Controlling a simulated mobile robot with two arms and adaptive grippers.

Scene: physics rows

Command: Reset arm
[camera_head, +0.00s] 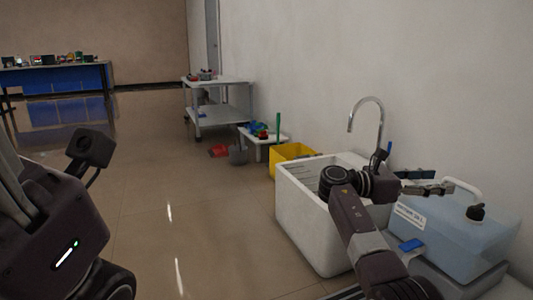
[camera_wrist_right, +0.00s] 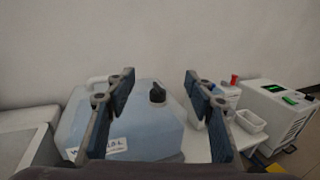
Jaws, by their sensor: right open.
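My right arm reaches up from the bottom right in the head view. Its gripper (camera_head: 432,182) points right, above and in front of the light-blue jug. In the right wrist view the gripper (camera_wrist_right: 160,80) has its two fingers wide apart with nothing between them. The jug (camera_wrist_right: 145,130), with a black cap and white handle, is seen beyond the fingers; it also shows in the head view (camera_head: 465,235). My left arm is at the left edge of the head view; its gripper fingers are not seen.
A white sink (camera_head: 315,235) with a curved faucet (camera_head: 368,100) stands by the wall beside my right arm. A yellow bin (camera_head: 283,165), a grey cart (camera_head: 225,118) and a blue table (camera_head: 50,80) are farther back. A white device (camera_wrist_right: 275,115) is right of the jug. Middle floor is clear.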

